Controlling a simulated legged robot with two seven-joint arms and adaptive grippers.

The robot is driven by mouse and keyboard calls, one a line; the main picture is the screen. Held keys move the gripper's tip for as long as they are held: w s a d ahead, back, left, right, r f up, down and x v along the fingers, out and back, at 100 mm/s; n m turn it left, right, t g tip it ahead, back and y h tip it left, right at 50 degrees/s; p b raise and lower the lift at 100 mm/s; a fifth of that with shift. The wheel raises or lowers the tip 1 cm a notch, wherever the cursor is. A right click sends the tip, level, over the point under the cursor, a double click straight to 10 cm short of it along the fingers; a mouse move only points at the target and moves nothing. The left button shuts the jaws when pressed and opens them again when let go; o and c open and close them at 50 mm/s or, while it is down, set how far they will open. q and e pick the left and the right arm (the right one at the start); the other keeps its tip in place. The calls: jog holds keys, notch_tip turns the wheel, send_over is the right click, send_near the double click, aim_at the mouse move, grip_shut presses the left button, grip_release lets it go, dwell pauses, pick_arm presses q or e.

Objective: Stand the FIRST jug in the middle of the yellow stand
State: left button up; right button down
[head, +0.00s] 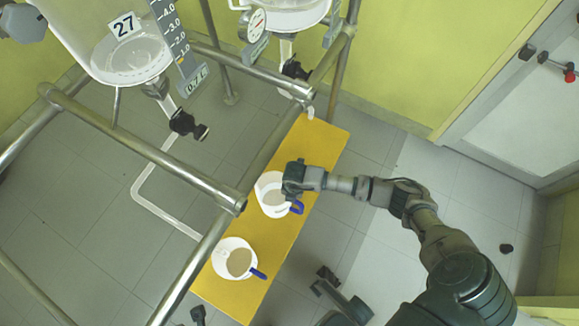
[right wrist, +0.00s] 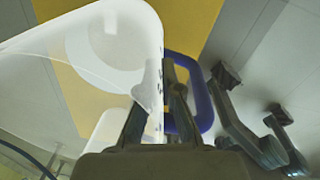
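Two white translucent jugs with blue handles are on the yellow stand (head: 318,155). One jug (head: 269,187) is near the middle of its length; the other jug (head: 222,257) is nearer the front end. My right gripper (head: 292,180) is at the rim of the middle jug. In the right wrist view its fingers (right wrist: 157,100) close in on either side of that jug's wall (right wrist: 130,30), with the blue handle (right wrist: 205,100) around one finger. The contact itself is partly hidden.
A metal tube frame (head: 150,150) stands left of the stand, and one rail passes close to both jugs. A glass reactor (head: 130,55) with a dark valve (head: 187,124) hangs at upper left. The stand's far end is mostly bare. Grey floor lies to the right.

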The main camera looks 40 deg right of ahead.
jog(key=c, duration=1.6)
grip_release()
jog(key=shift+c, duration=0.2)
jog(key=o, duration=0.3)
